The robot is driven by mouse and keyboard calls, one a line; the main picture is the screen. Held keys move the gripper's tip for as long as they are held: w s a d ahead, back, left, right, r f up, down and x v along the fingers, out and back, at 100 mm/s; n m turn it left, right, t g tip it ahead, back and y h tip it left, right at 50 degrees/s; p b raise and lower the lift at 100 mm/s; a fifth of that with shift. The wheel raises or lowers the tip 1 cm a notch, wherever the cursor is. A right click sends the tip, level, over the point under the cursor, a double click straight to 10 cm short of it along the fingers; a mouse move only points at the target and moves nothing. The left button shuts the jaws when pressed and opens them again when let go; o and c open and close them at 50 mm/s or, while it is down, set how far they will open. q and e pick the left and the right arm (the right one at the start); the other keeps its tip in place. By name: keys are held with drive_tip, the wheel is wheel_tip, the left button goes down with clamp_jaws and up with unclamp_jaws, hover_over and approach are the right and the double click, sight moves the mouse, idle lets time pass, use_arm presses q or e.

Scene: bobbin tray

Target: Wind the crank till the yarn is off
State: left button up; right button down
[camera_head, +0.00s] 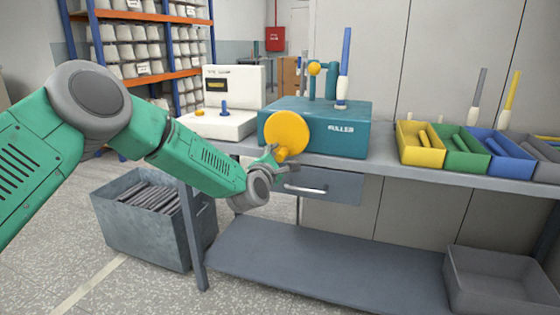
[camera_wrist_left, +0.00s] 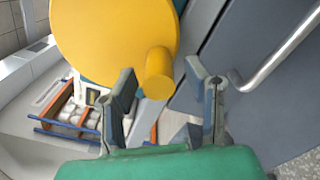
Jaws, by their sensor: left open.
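The crank is a round yellow disc (camera_head: 286,130) on the front of a teal machine (camera_head: 345,132), with a short yellow peg handle near its lower edge. In the left wrist view the disc (camera_wrist_left: 110,35) fills the top, and its peg handle (camera_wrist_left: 158,72) points towards me. My left gripper (camera_head: 284,163) is just below and in front of the disc. In the wrist view the left gripper (camera_wrist_left: 165,82) is open, with the peg between its fingertips and gaps on both sides. A blue bobbin (camera_head: 346,55) with a white base stands on the machine; I cannot make out any yarn on it.
A drawer with a metal handle (camera_head: 305,189) lies close below my gripper. A white device (camera_head: 218,122) stands left of the machine. Coloured trays, such as the yellow one (camera_head: 419,157), sit on the right of the bench. A grey bin (camera_head: 150,230) stands on the floor.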

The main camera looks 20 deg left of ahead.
use_arm(q)
drive_tip(key=shift+w, duration=0.1)
drive_tip(key=shift+d, duration=0.4)
clamp_jaws()
drive_tip(key=shift+a, duration=0.2)
drive_tip(key=shift+m, duration=0.3)
